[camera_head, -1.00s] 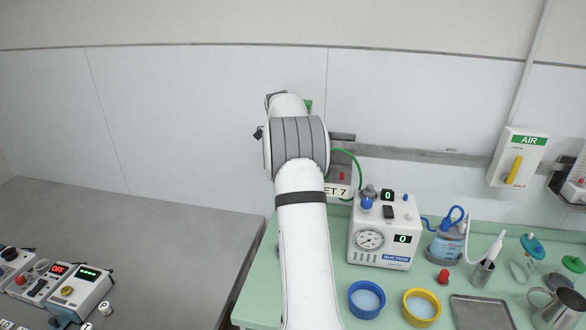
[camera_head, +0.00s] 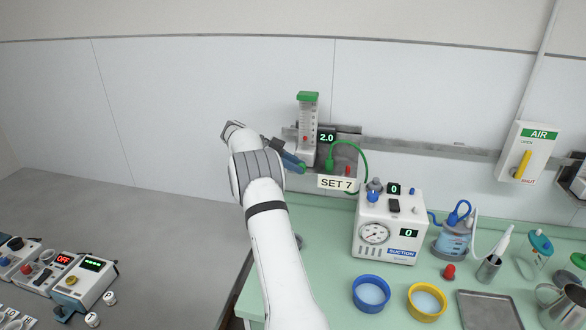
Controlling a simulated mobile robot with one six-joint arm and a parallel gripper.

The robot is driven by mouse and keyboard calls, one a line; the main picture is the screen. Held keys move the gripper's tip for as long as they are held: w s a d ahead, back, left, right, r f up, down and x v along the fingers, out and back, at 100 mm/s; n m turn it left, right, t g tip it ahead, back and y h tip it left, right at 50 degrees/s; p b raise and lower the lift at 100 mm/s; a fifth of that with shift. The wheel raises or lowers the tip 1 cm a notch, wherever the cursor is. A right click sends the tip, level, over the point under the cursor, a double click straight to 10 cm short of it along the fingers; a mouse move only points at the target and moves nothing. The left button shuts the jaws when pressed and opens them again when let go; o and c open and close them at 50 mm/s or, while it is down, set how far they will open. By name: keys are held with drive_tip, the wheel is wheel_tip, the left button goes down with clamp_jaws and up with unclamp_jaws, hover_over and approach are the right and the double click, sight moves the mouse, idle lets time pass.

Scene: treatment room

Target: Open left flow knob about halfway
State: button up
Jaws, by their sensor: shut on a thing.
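A clear flowmeter tube (camera_head: 308,125) with a green top stands on the wall rail, with a small red float inside. A black display (camera_head: 326,138) beside it reads 2.0. The left flow knob (camera_head: 302,168) is a small green piece low on the flowmeter, partly hidden by my gripper. My gripper (camera_head: 297,163), with blue fingers, reaches it from the left and is shut on it. The knob's turn angle is too small to make out. A sign (camera_head: 337,183) below reads SET 7.
A green hose (camera_head: 364,165) loops right of the flowmeter, near a red knob (camera_head: 348,171). A suction unit (camera_head: 388,228) stands on the green counter below, with blue (camera_head: 371,308) and yellow (camera_head: 427,316) bowls in front. The wall left of my arm is clear.

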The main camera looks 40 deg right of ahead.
drive_tip(key=g+h+p, duration=0.1)
drive_tip(key=p, duration=0.1)
drive_tip(key=f+g+h+p, duration=0.1)
drive_tip(key=p, duration=0.2)
drive_tip(key=shift+a+g, duration=0.2)
drive_tip(key=shift+g, duration=0.2)
drive_tip(key=o, duration=0.6)
drive_tip(key=shift+o, duration=1.3)
drive_tip(key=shift+s+a+r, duration=0.1)
drive_tip(key=shift+r, duration=0.05)
